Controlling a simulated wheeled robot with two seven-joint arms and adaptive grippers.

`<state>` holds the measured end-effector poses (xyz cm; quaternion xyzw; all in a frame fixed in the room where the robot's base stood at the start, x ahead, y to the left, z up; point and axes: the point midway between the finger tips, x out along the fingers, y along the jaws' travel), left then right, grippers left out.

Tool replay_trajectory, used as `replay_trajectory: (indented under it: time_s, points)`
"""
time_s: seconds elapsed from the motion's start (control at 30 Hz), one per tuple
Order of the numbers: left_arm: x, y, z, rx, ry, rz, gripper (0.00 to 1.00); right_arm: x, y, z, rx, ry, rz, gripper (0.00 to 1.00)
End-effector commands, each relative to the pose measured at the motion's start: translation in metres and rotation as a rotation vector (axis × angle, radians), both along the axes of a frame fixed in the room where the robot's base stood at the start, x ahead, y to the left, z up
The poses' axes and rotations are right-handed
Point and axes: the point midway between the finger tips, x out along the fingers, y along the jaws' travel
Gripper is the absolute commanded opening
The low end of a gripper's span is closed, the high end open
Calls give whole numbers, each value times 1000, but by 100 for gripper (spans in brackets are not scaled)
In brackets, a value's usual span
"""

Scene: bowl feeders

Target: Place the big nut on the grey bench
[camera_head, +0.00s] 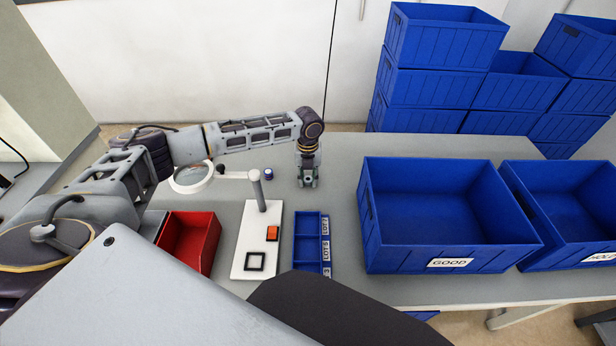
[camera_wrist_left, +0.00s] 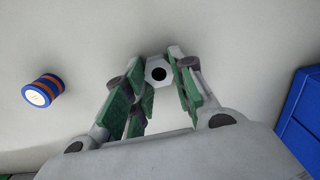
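The big nut (camera_wrist_left: 158,71) is a pale hexagonal nut with a dark hole, seen between my left fingertips in the left wrist view. My left gripper (camera_head: 308,181) points down, low over the grey bench (camera_head: 335,165), behind the small blue organizer. In the left wrist view the left gripper (camera_wrist_left: 157,66) has a finger against each side of the nut and looks shut on it. I cannot tell whether the nut touches the bench. My right gripper is not in view.
A blue and orange cylinder (camera_head: 268,173) stands left of the gripper. A white stand (camera_head: 246,262) with a post, a magnifier (camera_head: 193,178), a red bin (camera_head: 190,240) and a blue organizer (camera_head: 307,240) are nearby. The "GOOD" bin (camera_head: 450,250) is at right.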

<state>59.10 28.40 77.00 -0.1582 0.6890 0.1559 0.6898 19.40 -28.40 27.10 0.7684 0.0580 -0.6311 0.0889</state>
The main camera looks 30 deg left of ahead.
Motion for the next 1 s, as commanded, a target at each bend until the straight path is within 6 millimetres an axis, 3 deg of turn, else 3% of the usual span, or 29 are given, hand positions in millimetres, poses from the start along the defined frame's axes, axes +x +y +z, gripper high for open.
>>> replay_trajectory:
  time_s: [0.17, 0.63, 0.83, 1.0]
  points:
    - [0, 0, 0, 0, 0, 0, 46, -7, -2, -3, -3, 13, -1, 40]
    - [0, 0, 4, 0, -1, -1, 46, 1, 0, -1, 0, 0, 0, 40]
    - [0, 0, 22, 0, -1, -1, 46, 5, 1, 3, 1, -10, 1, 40]
    - [0, 0, 46, 0, -1, -1, 46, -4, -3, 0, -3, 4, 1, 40]
